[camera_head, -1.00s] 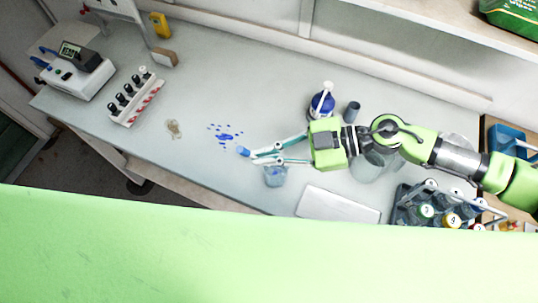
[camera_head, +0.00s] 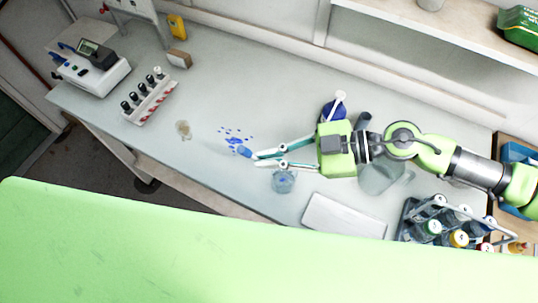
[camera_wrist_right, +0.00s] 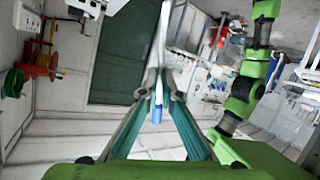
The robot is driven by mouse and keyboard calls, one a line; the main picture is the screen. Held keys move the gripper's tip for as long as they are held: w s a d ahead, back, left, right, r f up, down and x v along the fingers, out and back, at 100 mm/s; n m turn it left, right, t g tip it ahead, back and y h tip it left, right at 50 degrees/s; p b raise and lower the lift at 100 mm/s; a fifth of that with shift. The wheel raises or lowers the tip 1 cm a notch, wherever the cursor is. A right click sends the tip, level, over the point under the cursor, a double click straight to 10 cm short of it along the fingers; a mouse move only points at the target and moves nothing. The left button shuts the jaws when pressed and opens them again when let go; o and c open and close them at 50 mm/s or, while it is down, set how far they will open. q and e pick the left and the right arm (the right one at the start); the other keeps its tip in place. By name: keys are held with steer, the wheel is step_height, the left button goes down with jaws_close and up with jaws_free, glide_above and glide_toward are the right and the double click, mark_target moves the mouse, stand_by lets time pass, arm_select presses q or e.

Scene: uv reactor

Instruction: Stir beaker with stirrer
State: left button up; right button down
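My right gripper (camera_head: 257,156) reaches in from the right over the bench. In the right wrist view its teal fingers (camera_wrist_right: 157,88) converge on a thin pale rod with a blue end, the stirrer (camera_wrist_right: 157,113). The stirrer's blue end also shows at the fingertips in the head view (camera_head: 243,152). A small clear beaker (camera_head: 283,181) with a pale blue tint stands upright below the lower finger, near the bench's front edge. The stirrer is outside it, to its upper left in the picture. My left gripper is not in view.
Blue spots (camera_head: 236,140) and a brownish spill (camera_head: 183,129) mark the bench. A vial rack (camera_head: 150,97) and an instrument (camera_head: 90,68) stand left. A blue wash bottle (camera_head: 334,108), larger glass vessel (camera_head: 378,178), white tray (camera_head: 345,215) and bottle carrier (camera_head: 448,224) stand around my right arm.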

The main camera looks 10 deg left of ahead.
stand_by(0.4)
step_height(320, 180, up, 5)
stand_by(0.5)
steer(key=shift+w, duration=0.1)
stand_by(0.3)
